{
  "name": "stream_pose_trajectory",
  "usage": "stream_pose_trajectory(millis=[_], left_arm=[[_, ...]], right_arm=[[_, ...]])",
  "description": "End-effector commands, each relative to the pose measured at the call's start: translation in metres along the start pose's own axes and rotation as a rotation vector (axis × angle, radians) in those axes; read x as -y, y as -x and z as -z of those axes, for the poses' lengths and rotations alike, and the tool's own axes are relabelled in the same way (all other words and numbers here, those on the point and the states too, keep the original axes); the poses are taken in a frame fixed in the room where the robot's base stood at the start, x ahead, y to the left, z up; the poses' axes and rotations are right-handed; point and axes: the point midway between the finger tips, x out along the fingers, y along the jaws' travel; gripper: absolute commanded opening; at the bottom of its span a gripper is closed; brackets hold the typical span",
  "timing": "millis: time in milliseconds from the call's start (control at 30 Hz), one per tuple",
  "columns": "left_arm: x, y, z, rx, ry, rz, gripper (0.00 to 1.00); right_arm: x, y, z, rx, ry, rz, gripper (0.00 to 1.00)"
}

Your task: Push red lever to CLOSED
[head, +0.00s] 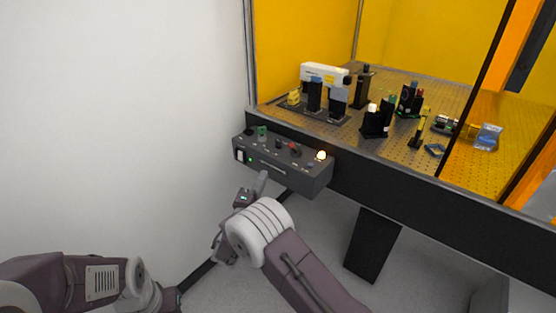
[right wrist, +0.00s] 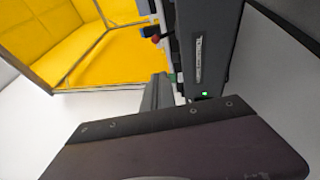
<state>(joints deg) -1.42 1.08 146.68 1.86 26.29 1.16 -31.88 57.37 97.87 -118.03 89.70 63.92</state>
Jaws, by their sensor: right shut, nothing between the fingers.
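The red lever (head: 295,149) is a small red-tipped control on top of a dark grey control box (head: 312,180) fixed to the front of the bench. Its red tip (right wrist: 156,38) also shows small in the right wrist view, beyond the fingers. I cannot read any CLOSED mark. My right gripper (head: 263,179) is shut and empty, just in front of and below the left part of the box, apart from the lever. Its fingers also show in the right wrist view (right wrist: 158,92).
Optical parts stand on the perforated bench (head: 400,150) behind, inside a yellow enclosure. A white wall (head: 120,120) is at left; a dark bench leg (head: 372,245) stands below.

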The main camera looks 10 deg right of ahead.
Motion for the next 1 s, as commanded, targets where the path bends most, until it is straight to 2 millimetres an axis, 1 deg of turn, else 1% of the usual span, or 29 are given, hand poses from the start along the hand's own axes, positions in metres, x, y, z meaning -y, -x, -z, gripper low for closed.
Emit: stream_pose_trajectory(millis=[67, 167, 400, 500, 600, 733, 1000], left_arm=[[0.000, 0.001, 0.000, 0.000, 0.000, 0.000, 0.36], [0.000, 0.001, 0.000, 0.000, 0.000, 0.000, 0.36], [0.000, 0.002, 0.000, 0.000, 0.000, 0.000, 0.36], [0.000, 0.003, 0.000, 0.000, 0.000, 0.000, 0.36], [0.000, 0.005, 0.001, 0.000, 0.000, 0.000, 0.36], [0.000, 0.006, 0.001, 0.000, 0.000, 0.000, 0.36], [0.000, 0.006, 0.001, 0.000, 0.000, 0.000, 0.36]], right_arm=[[0.000, -0.010, -0.001, 0.003, -0.002, -0.001, 0.00], [0.000, -0.029, -0.002, 0.005, -0.001, -0.001, 0.00], [0.000, -0.083, -0.002, 0.005, -0.001, -0.001, 0.00], [-0.001, -0.102, -0.004, 0.005, 0.000, -0.001, 0.00], [-0.001, -0.113, -0.017, 0.004, 0.001, 0.000, 0.00], [-0.001, -0.122, -0.026, 0.002, 0.002, 0.000, 0.00], [0.000, -0.125, -0.029, 0.001, 0.001, 0.000, 0.00]])
